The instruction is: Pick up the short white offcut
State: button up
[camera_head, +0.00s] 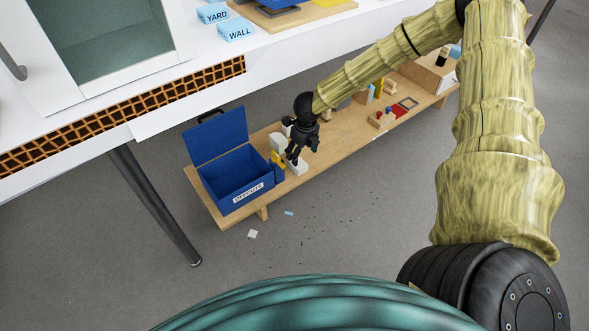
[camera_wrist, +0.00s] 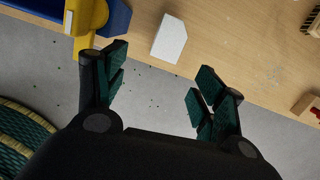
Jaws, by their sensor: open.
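A short white offcut (camera_wrist: 169,39) with one slanted corner lies on the wooden bench shelf in the wrist view, close to the shelf's front edge. In the head view a white block (camera_head: 299,168), likely the same piece, shows just below my gripper (camera_head: 298,152). In the wrist view my gripper (camera_wrist: 158,86) is open with nothing between its dark green fingers. The offcut is beyond the fingertips, roughly in line with the gap between them and apart from both. A taller pale block (camera_head: 278,142) stands behind, partly hidden by my gripper.
An open blue box (camera_head: 228,190) labelled OFFCUTS stands left of my gripper, with a yellow object (camera_head: 277,160) beside it. The yellow object (camera_wrist: 88,30) is near the left finger. Small wooden pieces (camera_head: 382,119) lie farther right. A white table overhangs the shelf. Scraps lie on the floor.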

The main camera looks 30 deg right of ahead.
aim_at(299, 164)
jog(key=shift+w+d+f+m+b, duration=0.2)
jog(key=shift+w+d+m+b, duration=0.1)
jog(key=shift+w, duration=0.15)
jog(key=shift+w+d+f+m+b, duration=0.2)
jog(key=shift+w+m, duration=0.1)
jog(key=shift+w, duration=0.1)
jog(key=f, duration=0.1)
jog(key=f+b, duration=0.1)
jog(key=f, duration=0.1)
jog(key=f+b, duration=0.1)
jog(key=f, duration=0.1)
jog(key=shift+w, duration=0.3)
jog(key=shift+w+f+b, duration=0.25)
jog(key=shift+f+b, duration=0.4)
jog(key=shift+f, duration=0.2)
jog(key=shift+w+f+b, duration=0.3)
jog(key=shift+f+b, duration=0.4)
jog(key=shift+f, duration=0.15)
jog(key=shift+w+f+b, duration=0.25)
jog(key=shift+f+b, duration=0.4)
jog(key=shift+f, duration=0.2)
jog(key=c, duration=0.7)
